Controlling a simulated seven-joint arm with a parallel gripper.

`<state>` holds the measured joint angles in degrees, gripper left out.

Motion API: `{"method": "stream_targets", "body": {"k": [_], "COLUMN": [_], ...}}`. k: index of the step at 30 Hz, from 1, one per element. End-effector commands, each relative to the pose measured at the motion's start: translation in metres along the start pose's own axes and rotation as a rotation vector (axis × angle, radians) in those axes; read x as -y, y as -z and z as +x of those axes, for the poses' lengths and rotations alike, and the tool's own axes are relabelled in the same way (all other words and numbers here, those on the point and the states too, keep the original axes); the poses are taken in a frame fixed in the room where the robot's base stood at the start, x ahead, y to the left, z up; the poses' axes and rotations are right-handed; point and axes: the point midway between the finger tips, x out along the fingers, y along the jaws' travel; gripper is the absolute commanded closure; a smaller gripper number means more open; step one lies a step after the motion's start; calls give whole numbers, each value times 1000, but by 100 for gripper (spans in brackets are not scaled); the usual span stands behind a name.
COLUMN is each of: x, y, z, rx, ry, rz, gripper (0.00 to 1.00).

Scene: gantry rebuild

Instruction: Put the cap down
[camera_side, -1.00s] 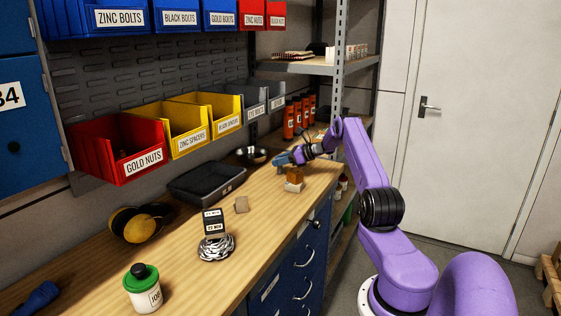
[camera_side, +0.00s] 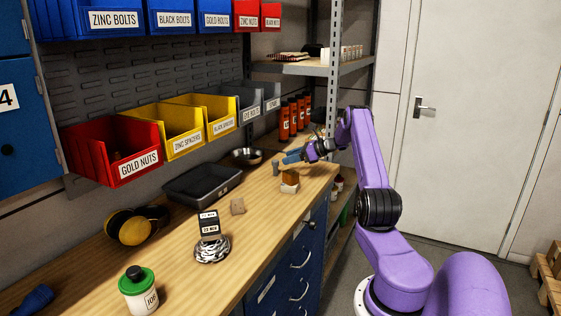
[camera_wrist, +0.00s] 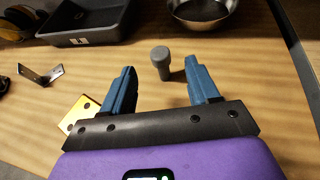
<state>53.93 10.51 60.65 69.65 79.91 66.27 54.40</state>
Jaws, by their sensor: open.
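A small grey cap (camera_wrist: 161,60), with a wide round head and a narrower stem, stands on the wooden bench ahead of my fingers in the wrist view. In the side view it appears as a small grey-blue shape (camera_side: 276,168) near the bench's far end. My gripper (camera_wrist: 161,73) is open, its two blue fingers apart on either side of the cap's line, with nothing held between them. In the side view my gripper (camera_side: 289,157) is just right of the cap, low over the bench. The cap appears clear of both fingers.
A gold block (camera_wrist: 80,112) lies close by my left finger. A dark tray (camera_wrist: 88,37) and a metal bowl (camera_wrist: 203,22) lie beyond the cap. A small bent bracket (camera_wrist: 40,76) is to the left. Orange bottles (camera_side: 284,122) stand behind my gripper.

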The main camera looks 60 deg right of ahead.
Motion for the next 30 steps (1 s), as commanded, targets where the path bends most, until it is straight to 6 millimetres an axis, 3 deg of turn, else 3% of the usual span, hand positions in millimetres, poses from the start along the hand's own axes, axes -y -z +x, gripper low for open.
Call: {"method": "stream_targets", "body": {"k": [3,10,13,16,20,24,30], "x": [0,0,-4,-26,-88,-180,-314], "y": [0,0,-3,-16,-44,-72,-92], "z": [-23,-48,-47,-27,18,60,80], "rx": [0,-1,-6,-31,-92,-157,-202], "ry": [2,0,-14,-79,-246,-471,-787], "rz": [0,-1,-14,-70,-230,-466,-833], "gripper": [40,40,40,40,40,40,40]}}
